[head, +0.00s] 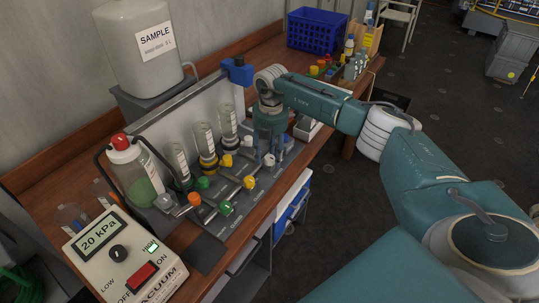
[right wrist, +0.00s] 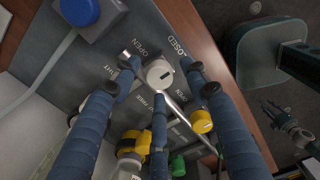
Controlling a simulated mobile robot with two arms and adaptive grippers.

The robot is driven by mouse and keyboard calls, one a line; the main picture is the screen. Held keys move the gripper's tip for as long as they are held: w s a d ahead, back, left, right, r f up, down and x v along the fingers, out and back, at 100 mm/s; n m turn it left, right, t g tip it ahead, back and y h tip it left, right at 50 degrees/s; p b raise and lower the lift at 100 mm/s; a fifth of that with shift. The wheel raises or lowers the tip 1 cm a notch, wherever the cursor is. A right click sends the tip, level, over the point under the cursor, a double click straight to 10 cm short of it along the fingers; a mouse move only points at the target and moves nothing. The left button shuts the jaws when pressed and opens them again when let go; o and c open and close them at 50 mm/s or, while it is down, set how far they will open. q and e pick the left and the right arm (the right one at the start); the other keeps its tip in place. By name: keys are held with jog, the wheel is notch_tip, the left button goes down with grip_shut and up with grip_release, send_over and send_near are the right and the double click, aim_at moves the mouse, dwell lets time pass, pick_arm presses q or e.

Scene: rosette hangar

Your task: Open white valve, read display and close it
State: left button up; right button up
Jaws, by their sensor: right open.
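The white valve (head: 269,159) stands on the grey manifold panel (head: 222,212), with its round cap showing in the right wrist view (right wrist: 160,73). My right gripper (head: 270,140) is above it. In the right wrist view its blue-grey fingers are spread around the cap, open and holding nothing; contact is not clear. OPEN and CLOSED labels show beside the valve. The display (head: 100,233) on the white vacuum unit (head: 130,262) reads 20 kPa. Its green HIGH light is lit. My left gripper is not seen.
Yellow (head: 249,182), green (head: 224,208) and orange (head: 194,199) valves stand close by, with several glass tubes behind. A red-capped jar (head: 136,170) and a SAMPLE container (head: 140,45) stand at the left. A blue crate (head: 317,30) is at the back.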

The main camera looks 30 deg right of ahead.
aim_at(270, 158)
notch_tip(270, 158, up, 12)
jog(key=shift+s, duration=0.15)
dwell(0.7)
